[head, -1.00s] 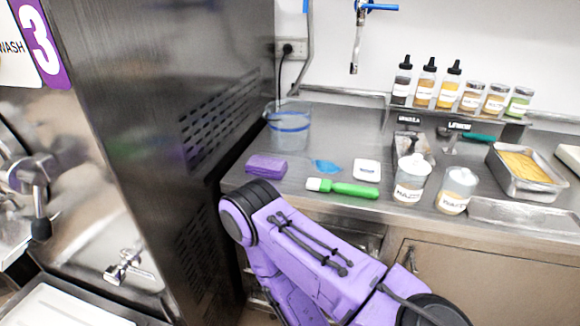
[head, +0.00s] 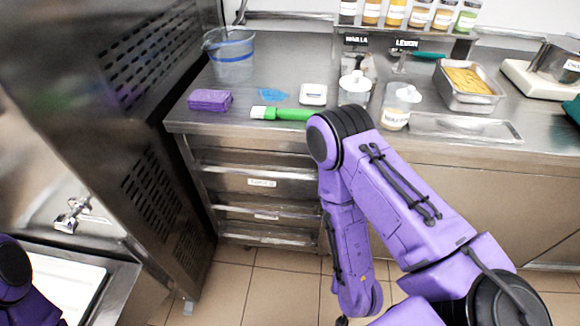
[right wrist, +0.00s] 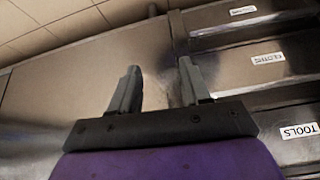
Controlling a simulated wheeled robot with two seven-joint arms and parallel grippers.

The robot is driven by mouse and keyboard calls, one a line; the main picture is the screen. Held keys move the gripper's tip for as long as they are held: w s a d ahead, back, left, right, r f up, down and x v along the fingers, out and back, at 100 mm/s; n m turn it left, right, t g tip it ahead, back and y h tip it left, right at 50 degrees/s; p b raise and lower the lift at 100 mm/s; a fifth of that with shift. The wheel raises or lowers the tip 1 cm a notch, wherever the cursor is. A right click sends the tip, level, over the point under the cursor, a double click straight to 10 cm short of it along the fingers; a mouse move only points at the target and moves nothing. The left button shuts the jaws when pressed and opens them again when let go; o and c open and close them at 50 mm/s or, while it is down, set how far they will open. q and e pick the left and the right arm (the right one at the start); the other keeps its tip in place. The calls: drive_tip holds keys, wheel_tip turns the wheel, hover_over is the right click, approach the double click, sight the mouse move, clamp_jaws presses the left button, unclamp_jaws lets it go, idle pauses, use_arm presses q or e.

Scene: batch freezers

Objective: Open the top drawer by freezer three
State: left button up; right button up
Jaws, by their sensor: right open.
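A stack of three steel drawers stands under the counter beside freezer three. The top drawer (head: 255,180) is closed, with a bar handle along its upper edge and a label. In the right wrist view, floor tiles lie at the top and the drawer fronts run down the right side; the one labelled TOOLS (right wrist: 296,132) is lowest in that picture. My right gripper (right wrist: 159,85) is open and empty, left of the drawer fronts in the wrist view and touching none. In the head view my right arm hangs right of the drawers, its fingers barely visible. My left gripper is out of view.
The freezer (head: 130,110) stands close left of the drawers. Tiled floor (head: 250,285) before the drawers is clear.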

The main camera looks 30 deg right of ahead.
drive_tip(key=w+a+f+m+t+b, duration=0.1)
drive_tip(key=w+a+m+t+b, duration=0.2)
drive_tip(key=w, duration=0.7)
drive_tip(key=m+t+h+b, duration=0.7)
drive_tip(key=m+b, duration=0.4)
drive_tip(key=m, duration=0.3)
approach(256, 175)
drive_tip(key=x, duration=0.9)
drive_tip(key=shift+w+d, duration=0.3)
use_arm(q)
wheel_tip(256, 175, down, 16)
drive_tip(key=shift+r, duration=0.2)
use_arm(e)
drive_tip(key=shift+w+d, duration=0.2)
drive_tip(key=shift+w, duration=0.15)
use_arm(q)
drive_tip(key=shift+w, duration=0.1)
use_arm(e)
clamp_jaws()
